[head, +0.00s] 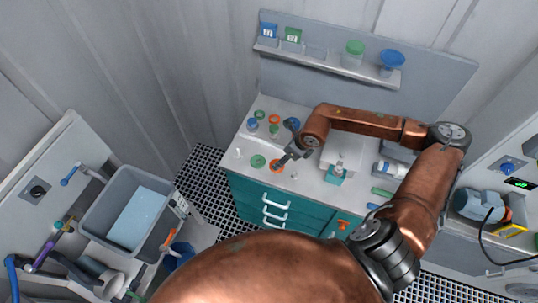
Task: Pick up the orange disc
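An orange disc (276,166) lies on the light top of the teal cabinet (245,150), near its front edge. A second, ring-like orange piece (274,119) lies farther back. My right gripper (284,159) is at the near orange disc and covers part of its right side. Its fingers are too small to tell whether they are open or touching the disc. My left gripper is not in view.
A green disc (258,161) lies just left of the near orange disc. Several small blue and green pieces lie behind. A teal-and-white bottle (337,174) stands right of the gripper. A shelf (325,63) with jars hangs on the back panel. A grey bin (100,222) stands left.

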